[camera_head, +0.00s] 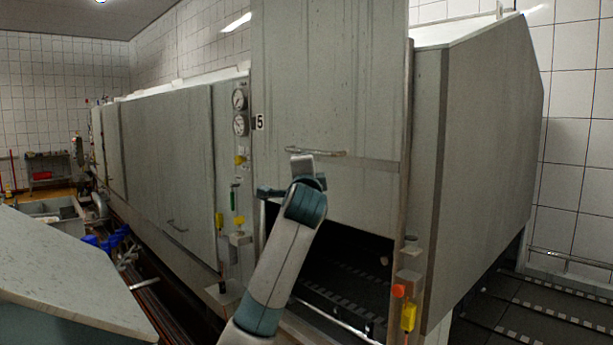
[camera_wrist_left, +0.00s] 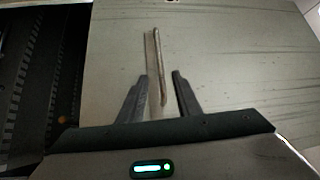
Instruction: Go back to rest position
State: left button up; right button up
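A tall grey door panel (camera_head: 320,80) beside the number 5 is raised, with a dark opening (camera_head: 345,265) below it. A thin metal handle (camera_head: 328,153) runs across the panel; it also shows in the left wrist view (camera_wrist_left: 157,60). My left gripper (camera_head: 304,170) is in front of the panel, just below the handle in the head view. In the left wrist view its two dark fingers (camera_wrist_left: 162,80) are apart with nothing gripped. The handle appears between and beyond the fingertips; I cannot tell the exact gap. My right gripper is out of view.
Gauges (camera_head: 239,112) and yellow valves (camera_head: 240,160) are left of the panel. A post with a red button (camera_head: 398,290) stands right of the opening. A pale slanted surface (camera_head: 70,265) fills the lower left. A slatted conveyor (camera_head: 530,315) is at the lower right.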

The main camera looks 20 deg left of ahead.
pick_arm(q)
jog(key=shift+s+d+f, duration=0.1)
jog(key=shift+s, duration=0.25)
dwell(0.3)
